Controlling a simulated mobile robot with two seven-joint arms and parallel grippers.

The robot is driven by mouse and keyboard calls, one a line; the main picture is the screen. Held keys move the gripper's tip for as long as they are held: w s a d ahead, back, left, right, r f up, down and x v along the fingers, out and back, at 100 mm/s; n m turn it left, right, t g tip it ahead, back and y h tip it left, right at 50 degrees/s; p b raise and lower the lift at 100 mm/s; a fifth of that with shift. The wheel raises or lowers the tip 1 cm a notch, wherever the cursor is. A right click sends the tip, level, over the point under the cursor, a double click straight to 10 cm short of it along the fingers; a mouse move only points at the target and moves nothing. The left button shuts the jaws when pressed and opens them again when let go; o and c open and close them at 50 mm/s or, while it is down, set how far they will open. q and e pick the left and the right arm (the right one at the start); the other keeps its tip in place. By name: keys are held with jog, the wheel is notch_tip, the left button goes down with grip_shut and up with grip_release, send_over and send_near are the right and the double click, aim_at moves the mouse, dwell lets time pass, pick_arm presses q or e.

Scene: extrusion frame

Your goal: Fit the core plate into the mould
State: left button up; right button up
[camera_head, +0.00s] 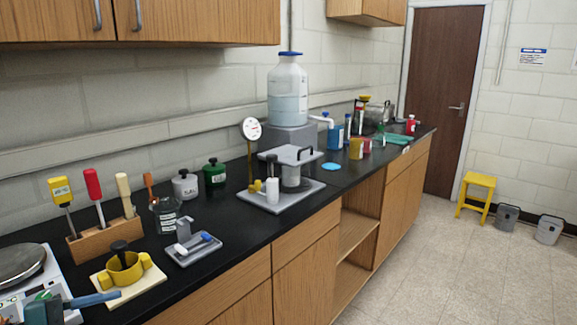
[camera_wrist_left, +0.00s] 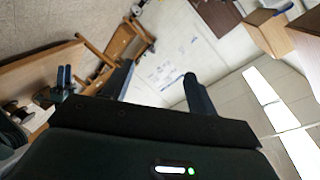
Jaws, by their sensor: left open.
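No part is plainly marked as the core plate or the mould. A yellow round holder with side lugs (camera_head: 105,281) sits on a cream base plate (camera_head: 146,285) at the front left of the counter, with a black knob (camera_head: 120,251) upright in its middle. I cannot tell whether either is the mould. My left gripper (camera_wrist_left: 157,88) is open and empty, tilted toward the room, away from the counter.
A wooden rack (camera_head: 104,242) with several coloured handles, a small grey tray (camera_head: 196,253), a glass jar (camera_head: 167,215) and lidded pots crowd the black counter (camera_head: 250,245). A large bottle (camera_head: 287,92) stands at the back. A yellow stool (camera_head: 477,190) is on the floor.

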pick_arm(q)
jog(key=s+d+f+n+t+y, duration=0.1)
jog(key=s+f+n+t+y, duration=0.15)
jog(key=f+n, duration=0.45)
jog(key=s+f+n+t+y, duration=0.2)
jog(key=f+n+y, duration=0.25)
jog(key=f, duration=0.45)
jog(key=s+d+f+n+g, duration=0.2)
jog(key=s+d+f+n, duration=0.1)
jog(key=d, duration=0.4)
jog(key=s+d+f+n+g+y+b, duration=0.1)
jog(key=s+d+f+n+g, duration=0.1)
jog(key=s+d+f+n, duration=0.2)
jog(key=d+f, duration=0.3)
jog(key=f, duration=0.1)
jog(key=shift+s+b, duration=0.3)
jog(key=shift+s, duration=0.05)
pick_arm(e)
jog(key=shift+h, duration=0.3)
jog(key=f, duration=0.3)
jog(key=d+f, duration=0.1)
jog(key=shift+s+f, duration=0.25)
jog(key=shift+f, duration=0.1)
pick_arm(q)
jog(key=shift+c, duration=0.2)
pick_arm(e)
jog(key=shift+d, duration=0.1)
